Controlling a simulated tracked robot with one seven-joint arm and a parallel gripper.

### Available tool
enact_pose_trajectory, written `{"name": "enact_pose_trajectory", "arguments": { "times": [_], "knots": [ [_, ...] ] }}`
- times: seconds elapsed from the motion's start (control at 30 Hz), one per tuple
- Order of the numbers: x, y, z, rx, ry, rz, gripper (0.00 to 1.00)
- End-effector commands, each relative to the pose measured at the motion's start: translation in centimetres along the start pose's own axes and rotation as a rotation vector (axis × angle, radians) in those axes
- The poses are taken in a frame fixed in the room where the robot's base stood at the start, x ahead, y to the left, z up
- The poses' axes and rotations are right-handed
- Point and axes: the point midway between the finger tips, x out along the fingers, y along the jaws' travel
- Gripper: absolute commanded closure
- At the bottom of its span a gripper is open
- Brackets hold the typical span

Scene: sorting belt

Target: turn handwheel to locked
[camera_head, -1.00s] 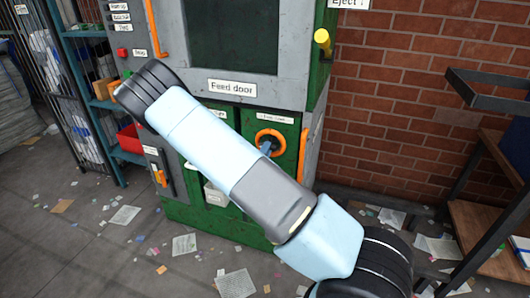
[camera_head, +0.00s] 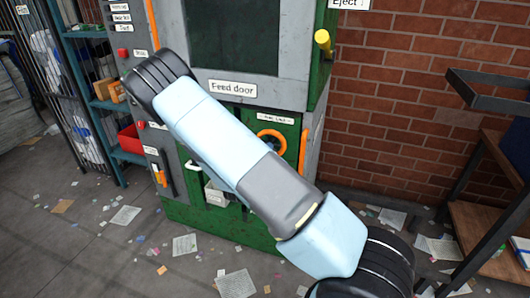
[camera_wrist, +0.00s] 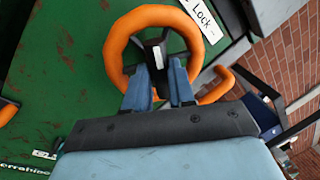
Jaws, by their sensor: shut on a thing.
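The orange handwheel (camera_head: 271,136) is on the green front of the machine, below a small label. My arm covers its lower part in the head view. In the wrist view the handwheel (camera_wrist: 118,46) shows as an orange ring with a grey spoke or hub piece at its middle. My gripper (camera_wrist: 158,62) reaches up to the ring's centre, with its two blue fingers on either side of the grey piece. The fingers are shut on the handwheel there. A white label reading "Lock" (camera_wrist: 202,20) is beside the ring at the upper right.
An orange vertical handle (camera_head: 303,150) is right of the handwheel; a curved orange handle (camera_wrist: 218,88) is close to my fingers in the wrist view. A "Feed door" sign (camera_head: 232,89) is above. A brick wall (camera_head: 420,70) and shelf (camera_head: 497,225) stand to the right.

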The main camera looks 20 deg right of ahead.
Motion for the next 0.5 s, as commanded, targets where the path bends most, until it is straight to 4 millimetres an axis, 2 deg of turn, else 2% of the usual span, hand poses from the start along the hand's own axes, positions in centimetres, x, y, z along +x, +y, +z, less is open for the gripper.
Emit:
{"name": "enact_pose_trajectory", "arguments": {
  "times": [0.5],
  "knots": [
    [-0.07,0.25,-0.04,0.478,0.104,0.007,1.00]
  ]
}}
